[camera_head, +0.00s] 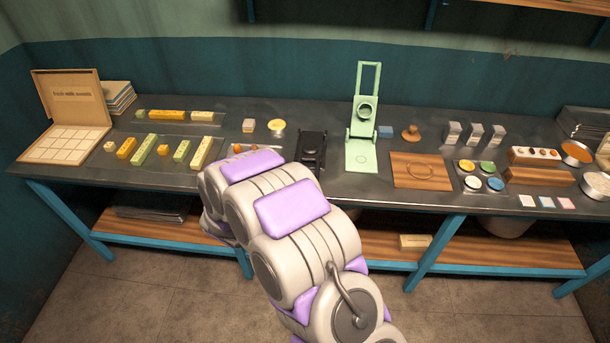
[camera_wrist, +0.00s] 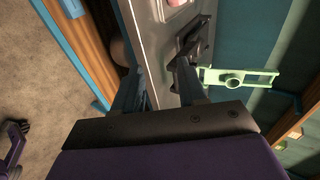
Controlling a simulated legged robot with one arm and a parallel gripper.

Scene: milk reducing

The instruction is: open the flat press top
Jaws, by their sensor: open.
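A light green press (camera_head: 361,153) stands on the dark bench, its framed top (camera_head: 368,80) raised upright from the flat base. Part of it also shows in the wrist view (camera_wrist: 235,79). A black flat device (camera_head: 311,148), perhaps the flat press, sits left of it, its near part close to my arm. It also shows in the wrist view (camera_wrist: 194,40), and I cannot tell whether its top is raised. My gripper (camera_wrist: 158,85) is open and nothing shows between its fingers. One dark finger reaches toward the black device; contact cannot be told. In the head view my arm hides the gripper.
A wooden board (camera_head: 421,170) lies right of the green press. Yellow and green bars (camera_head: 145,150) lie on a tray at left, beside an open box (camera_head: 68,145). Paint cups (camera_head: 484,176) and grey boxes (camera_head: 474,133) stand at right. My arm covers the bench's front middle.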

